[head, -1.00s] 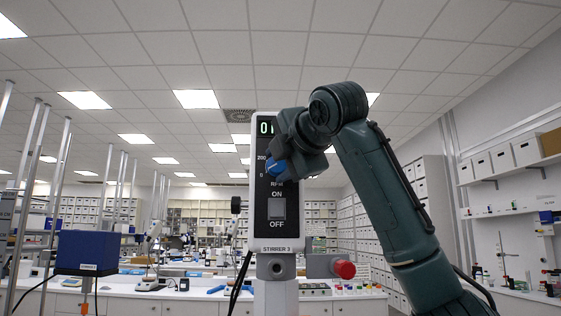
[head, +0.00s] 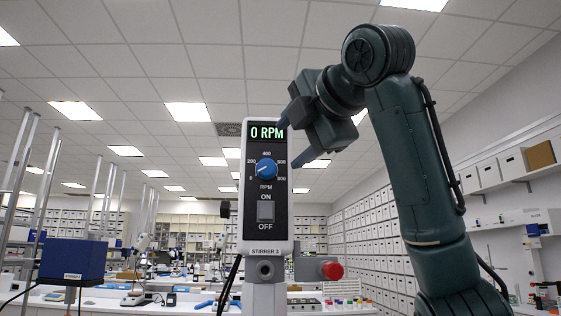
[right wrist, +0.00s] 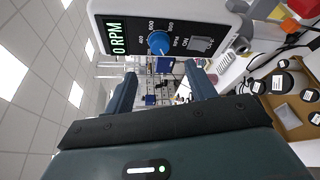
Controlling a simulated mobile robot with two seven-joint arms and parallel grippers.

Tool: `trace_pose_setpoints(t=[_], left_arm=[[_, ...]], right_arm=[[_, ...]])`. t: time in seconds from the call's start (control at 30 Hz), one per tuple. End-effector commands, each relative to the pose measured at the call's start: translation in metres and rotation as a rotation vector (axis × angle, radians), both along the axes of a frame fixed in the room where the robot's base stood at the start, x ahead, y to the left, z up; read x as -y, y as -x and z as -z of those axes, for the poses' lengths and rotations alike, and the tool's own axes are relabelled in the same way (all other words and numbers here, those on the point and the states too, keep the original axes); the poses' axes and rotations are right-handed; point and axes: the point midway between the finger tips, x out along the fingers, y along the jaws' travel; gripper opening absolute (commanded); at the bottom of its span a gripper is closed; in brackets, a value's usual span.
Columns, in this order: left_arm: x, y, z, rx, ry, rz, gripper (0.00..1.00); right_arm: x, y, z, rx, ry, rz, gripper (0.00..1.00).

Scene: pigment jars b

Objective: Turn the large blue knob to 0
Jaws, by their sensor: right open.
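The large blue knob (head: 266,169) sits on the black front panel of the stirrer unit (head: 244,210), labelled STIRRER 3. Its white pointer line aims to the lower left, at the 0 mark of the dial. The lit display (head: 267,132) reads 0 RPM. The knob also shows in the right wrist view (right wrist: 159,43), beyond the fingertips and clear of them. My right gripper (head: 291,144) is open and empty, up and right of the knob and apart from it. In the wrist view its two fingers (right wrist: 160,73) are spread with nothing between them. My left gripper is not in view.
An ON/OFF rocker switch (head: 265,210) is below the knob. A red button (head: 332,271) sticks out at the unit's lower right. A blue box (head: 72,260) stands on the left near metal rods. Benches and shelves fill the background.

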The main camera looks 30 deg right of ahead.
Motion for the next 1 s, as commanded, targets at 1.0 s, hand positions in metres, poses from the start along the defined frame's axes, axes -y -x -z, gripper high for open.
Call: trace_pose_setpoints(t=[1.0], left_arm=[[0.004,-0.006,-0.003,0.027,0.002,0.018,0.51]], right_arm=[[-0.003,0.028,-0.004,0.000,0.001,-0.001,0.56]])
